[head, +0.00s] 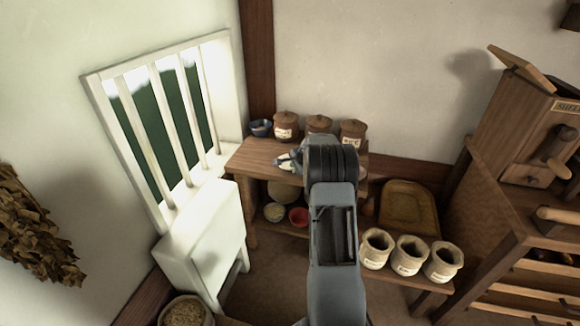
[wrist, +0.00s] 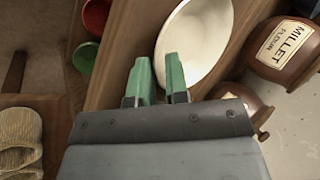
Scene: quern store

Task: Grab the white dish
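The white dish (wrist: 197,42) is a wide, shallow bowl with a cream rim, at the top middle of the wrist view on a wooden surface. My gripper (wrist: 159,62) is at its near left rim. The two green fingers stand apart with a narrow gap. The left finger is outside the rim and the right finger overlaps the dish's inside. Whether they touch the dish cannot be told.
A brown millet flour jar (wrist: 283,50) stands close right of the dish; three lidded jars (head: 319,124) and a blue bowl (head: 261,127) line the table's back. A red bowl (head: 298,217) sits on the lower shelf. Open sacks (head: 408,255) stand at right, near a wooden mill (head: 520,125).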

